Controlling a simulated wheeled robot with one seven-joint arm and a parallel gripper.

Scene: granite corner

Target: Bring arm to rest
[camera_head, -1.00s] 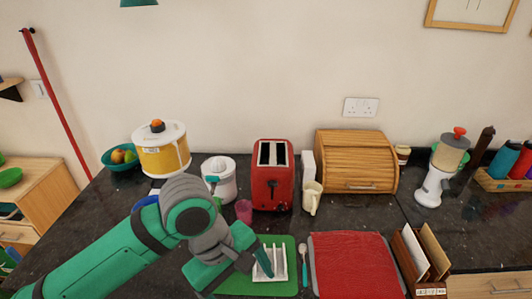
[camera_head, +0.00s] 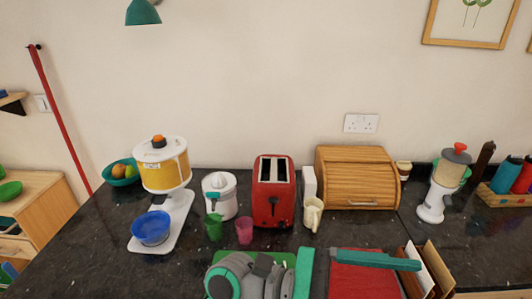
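My arm is folded back low at the bottom centre, close to the camera. Its grey and green joint covers part of a green mat (camera_head: 283,257). Green parts at the arm's end, which I take for my gripper (camera_head: 374,260), show to the right, over or in front of a red mat (camera_head: 368,285). The frame cuts off the arm's lower part. I cannot tell whether the fingers are apart or together. No held object is visible.
A dark granite counter (camera_head: 95,240) carries a white and yellow dispenser (camera_head: 165,170) with a blue bowl (camera_head: 151,227), a juicer (camera_head: 219,195), green and pink cups, a red toaster (camera_head: 272,205), a cream mug (camera_head: 312,214), a wooden bread box (camera_head: 357,178) and a letter rack (camera_head: 430,272).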

